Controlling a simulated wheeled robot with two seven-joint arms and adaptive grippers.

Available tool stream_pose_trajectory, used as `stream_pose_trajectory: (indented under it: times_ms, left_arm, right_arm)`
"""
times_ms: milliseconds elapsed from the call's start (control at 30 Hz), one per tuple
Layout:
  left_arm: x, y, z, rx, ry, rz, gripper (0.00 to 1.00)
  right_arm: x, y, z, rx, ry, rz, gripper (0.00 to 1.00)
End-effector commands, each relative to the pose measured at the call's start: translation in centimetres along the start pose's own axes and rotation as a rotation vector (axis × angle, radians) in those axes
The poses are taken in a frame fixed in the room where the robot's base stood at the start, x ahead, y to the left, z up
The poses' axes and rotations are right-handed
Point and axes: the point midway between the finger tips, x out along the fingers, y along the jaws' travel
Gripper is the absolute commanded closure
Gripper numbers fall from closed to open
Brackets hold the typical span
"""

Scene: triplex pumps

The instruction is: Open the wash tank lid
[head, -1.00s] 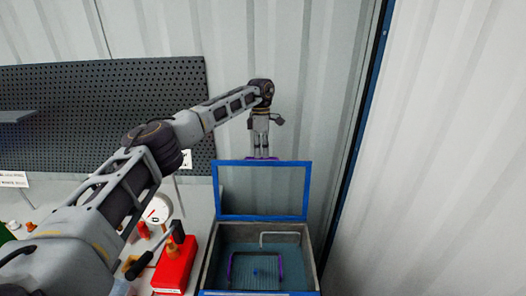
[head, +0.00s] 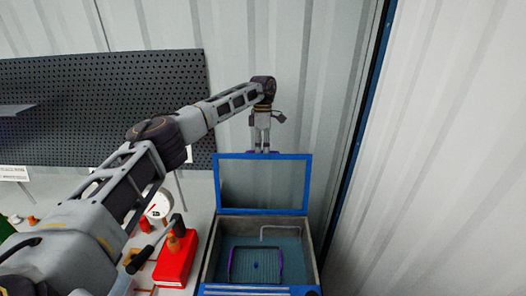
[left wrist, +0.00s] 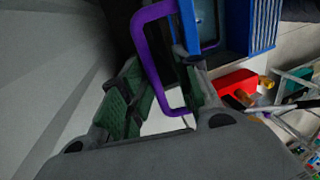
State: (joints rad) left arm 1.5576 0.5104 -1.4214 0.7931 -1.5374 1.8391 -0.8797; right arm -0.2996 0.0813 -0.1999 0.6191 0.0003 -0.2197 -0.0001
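The wash tank (head: 208,262) stands right of centre in the head view. Its blue-framed lid (head: 263,211) with a clear panel stands upright at the tank's back edge, so the tank is open. My left gripper (head: 262,149) points down at the lid's top edge, where a little of a purple handle shows. In the left wrist view my left gripper (left wrist: 162,100) has its green-padded fingers spread apart. The purple handle (left wrist: 153,68) passes between them, with a gap visible. The lid's blue frame (left wrist: 186,25) is beyond. My right gripper is not in view.
Inside the tank are a dark purple-edged basket frame (head: 230,265) and a pale bent tube (head: 280,228). A red container (head: 175,262) stands on the bench left of the tank. A corrugated wall (head: 330,60) and pegboard (head: 90,100) are behind.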

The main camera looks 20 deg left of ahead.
Motion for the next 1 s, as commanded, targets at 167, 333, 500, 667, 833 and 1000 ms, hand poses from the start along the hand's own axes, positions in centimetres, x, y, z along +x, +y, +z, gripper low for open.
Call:
stream_pose_trajectory:
  times_ms: [167,333,500,667,833,1000]
  left_arm:
    - [-1.6,0.0,0.2,0.001,-0.001,0.001,0.68]
    - [-3.0,0.1,0.3,0.002,0.000,-0.001,0.68]
    - [-4.3,0.2,0.4,0.003,0.001,-0.003,0.68]
    - [-5.3,0.2,0.5,0.003,0.002,-0.003,0.68]
    - [-5.8,0.3,0.5,0.005,0.003,-0.005,0.68]
    - [-6.0,0.3,0.5,0.004,0.003,-0.006,0.68]
  right_arm:
    - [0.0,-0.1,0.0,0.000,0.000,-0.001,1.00]
    - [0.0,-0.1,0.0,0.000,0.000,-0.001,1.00]
    - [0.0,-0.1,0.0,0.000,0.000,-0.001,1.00]
    - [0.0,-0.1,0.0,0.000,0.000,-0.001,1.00]
    - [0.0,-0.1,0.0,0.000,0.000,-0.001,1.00]
    - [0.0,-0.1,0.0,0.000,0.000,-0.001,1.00]
